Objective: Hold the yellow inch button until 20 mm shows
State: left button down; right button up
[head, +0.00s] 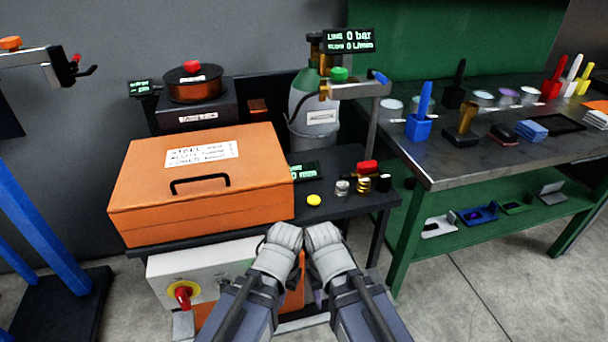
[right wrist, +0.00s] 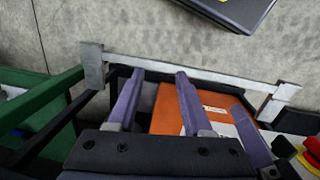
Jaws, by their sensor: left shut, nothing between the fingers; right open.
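The yellow button (head: 314,200) sits on the dark bench top, right of the orange case. A small black display with green digits (head: 305,171) stands behind it, partly hidden by the case; its reading is too small to make out. My left gripper (head: 284,238) is in front of the bench edge, nearer than the button and apart from it; its fingertips are hidden in the head view. My right gripper (head: 322,238) is beside it. In the right wrist view the right gripper's purple fingers (right wrist: 160,88) are spread and empty.
A large orange case (head: 200,205) fills the bench's left. A silver knob (head: 342,188), a brass part and a red-topped part (head: 367,168) stand right of the button. Below is a white box with a red knob (head: 183,295). A tool-laden green bench (head: 450,160) is at right.

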grip_shut()
dwell(1.6)
